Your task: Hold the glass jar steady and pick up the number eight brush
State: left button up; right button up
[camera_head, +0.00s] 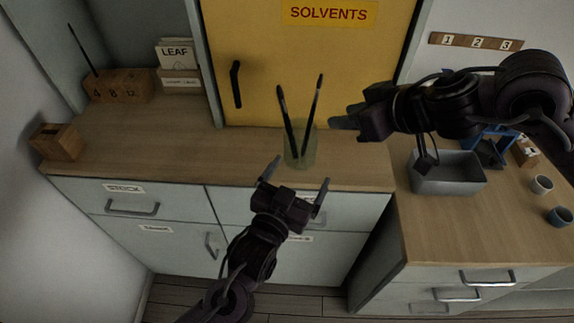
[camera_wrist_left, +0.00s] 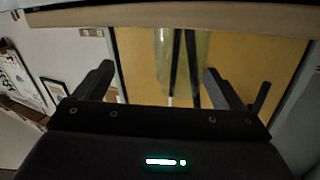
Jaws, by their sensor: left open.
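The glass jar (camera_head: 300,157) is a translucent, greenish jar standing near the counter's front edge. Two dark brushes (camera_head: 284,108) (camera_head: 316,98) stand in it, leaning apart at the top; no number is readable on either. My left gripper (camera_head: 296,184) is open and empty just in front of the jar. In the left wrist view, the jar (camera_wrist_left: 160,45) and brushes (camera_wrist_left: 193,65) show beyond and between its open fingers (camera_wrist_left: 162,85).
A wooden block (camera_head: 120,88) marked 4, 8, 12 holds one dark brush (camera_head: 83,48) at the back left. A smaller wooden block (camera_head: 54,141) stands at the left edge. A yellow SOLVENTS door (camera_head: 290,65) rises behind the jar.

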aim_at(305, 132)
pick_arm(q)
jog(key=shift+w+a+r+n+t+y, duration=0.2)
jog(key=shift+w+a+r+n, duration=0.15)
jog(key=shift+a+n, duration=0.15)
jog(key=shift+w+a+r+n+t+y, duration=0.1)
jog(key=shift+w+a+r+n+y, duration=0.1)
jog(key=shift+a+r+n, duration=0.3)
jog(key=shift+w+a, duration=0.1)
jog(key=shift+w, duration=0.2)
jog(key=x, duration=0.7)
jog(key=shift+w+f, duration=0.1)
jog(key=shift+w, duration=0.05)
jog(key=shift+c, duration=0.3)
jog(key=c, duration=1.1)
jog(key=shift+c, duration=0.2)
pick_arm(e)
jog(key=shift+c, duration=0.4)
